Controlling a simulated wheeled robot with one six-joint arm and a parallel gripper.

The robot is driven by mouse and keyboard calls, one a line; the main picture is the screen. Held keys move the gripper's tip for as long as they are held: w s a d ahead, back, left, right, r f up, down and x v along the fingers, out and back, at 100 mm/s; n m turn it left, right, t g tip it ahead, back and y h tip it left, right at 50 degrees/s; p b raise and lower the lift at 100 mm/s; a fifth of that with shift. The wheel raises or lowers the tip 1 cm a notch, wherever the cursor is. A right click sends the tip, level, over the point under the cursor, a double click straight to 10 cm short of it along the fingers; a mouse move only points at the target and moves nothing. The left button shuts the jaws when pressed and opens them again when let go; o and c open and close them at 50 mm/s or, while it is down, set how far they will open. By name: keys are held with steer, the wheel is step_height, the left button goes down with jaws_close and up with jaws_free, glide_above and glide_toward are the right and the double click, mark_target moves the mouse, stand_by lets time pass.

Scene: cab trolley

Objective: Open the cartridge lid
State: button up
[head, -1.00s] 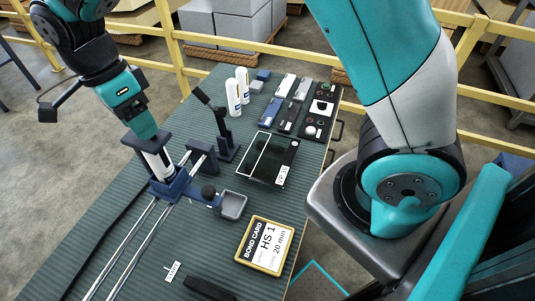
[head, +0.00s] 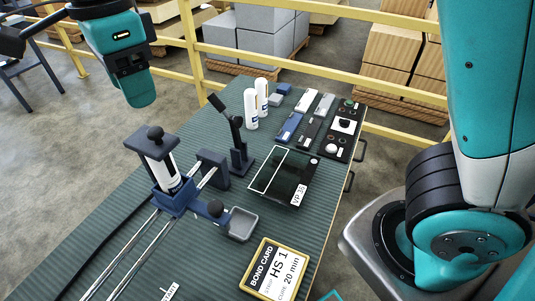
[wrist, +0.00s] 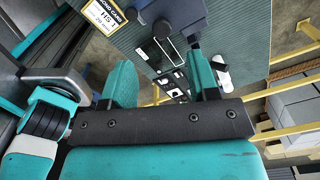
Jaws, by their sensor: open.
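A white cartridge (head: 161,171) stands in a dark blue holder (head: 176,197) on the rail fixture at the table's left side. A dark plate with a round black knob (head: 152,141) sits over the cartridge's top; I take it to be the lid, and I cannot tell whether it is latched. My gripper (head: 140,98) hangs in the air above and left of the knob, apart from it. In the wrist view my gripper (wrist: 158,62) has its two teal fingers wide apart with nothing between them.
Yellow rails (head: 290,75) run behind. Air left of the table is free.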

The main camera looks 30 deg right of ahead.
step_height(320, 180, up, 9)
glide_above(154, 131)
steer(key=s+d+f+n+y+b, duration=0.1)
steer(key=s+d+f+n+y, duration=0.1)
steer(key=s+d+f+n, duration=0.4)
steer(key=s+d+f+n+y+b, duration=0.2)
steer(key=s+d+f+n, duration=0.4)
steer(key=n, duration=0.9)
steer(key=shift+s+f+n, duration=0.4)
steer(key=shift+s+f, duration=1.45)
steer(key=shift+f, duration=0.2)
steer(key=w+a+r+m+t+h+p, duration=0.2)
steer(key=w+a+r+m+p, duration=0.2)
steer(key=a+r, duration=0.35)
steer(key=w+a+r+m+t+h+p, duration=0.2)
steer(key=w+a+r+m+h+p, duration=0.15)
steer(key=w+a+r, duration=0.35)
steer(key=shift+m+t+y, duration=0.3)
steer(key=shift+m+y, duration=0.05)
steer(key=shift+m, duration=0.1)
steer(key=x, duration=0.5)
steer(key=s+d+p+x, duration=0.1)
steer(key=x, duration=0.4)
steer(key=s+p+x, duration=0.1)
steer(key=x, duration=0.5)
steer(key=shift+d+f, duration=0.2)
steer(key=shift+f, duration=0.15)
